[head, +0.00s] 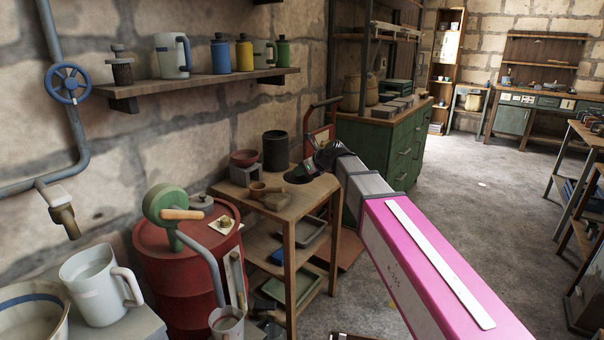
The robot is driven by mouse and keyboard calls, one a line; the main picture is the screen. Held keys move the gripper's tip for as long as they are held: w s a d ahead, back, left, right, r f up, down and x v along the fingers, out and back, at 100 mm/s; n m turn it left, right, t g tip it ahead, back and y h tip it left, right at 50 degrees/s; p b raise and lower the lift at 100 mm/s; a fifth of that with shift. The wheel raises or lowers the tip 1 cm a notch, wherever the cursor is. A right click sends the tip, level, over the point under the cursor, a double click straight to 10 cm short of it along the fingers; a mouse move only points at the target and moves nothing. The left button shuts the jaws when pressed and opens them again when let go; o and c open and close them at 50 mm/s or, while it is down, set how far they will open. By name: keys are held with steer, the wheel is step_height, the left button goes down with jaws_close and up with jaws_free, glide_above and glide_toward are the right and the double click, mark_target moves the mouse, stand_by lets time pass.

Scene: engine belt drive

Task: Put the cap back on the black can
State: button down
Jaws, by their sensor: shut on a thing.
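The black can (275,150) stands upright at the back of a small wooden table (318,190). Its top looks dark and open, but it is too small to be sure. My gripper (308,174) is at the right of the can, low over the table's right side. It is shut on a dark, flat, round thing (297,179) that looks like the cap. The fingers are small and partly hidden, so the exact grip is unclear. I cannot tell whether the cap touches the table top.
A reddish bowl (244,157) on a grey block stands left of the can. A wooden-handled tool (262,189) lies in front. A red barrel (180,265) with a green pump (165,204) stands at the left, a green cabinet (400,150) behind.

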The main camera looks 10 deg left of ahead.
steer(key=s+r, duration=0.3)
steer(key=s, duration=0.3)
steer(key=w+r, duration=0.6)
steer(key=w, duration=0.6)
steer(key=w+r, duration=0.5)
steer(key=w, duration=0.7)
steer(key=w+a+f, duration=0.1)
steer(key=w+a, duration=0.2)
steer(key=a, duration=0.5)
steer(key=w+a+f, duration=0.2)
steer(key=w+a, duration=0.1)
steer(key=a, duration=0.6)
steer(key=shift+w, duration=0.35)
steer(key=shift+f, duration=0.6)
steer(key=c, duration=0.9)
jaws_free()
steer(key=shift+c, duration=0.2)
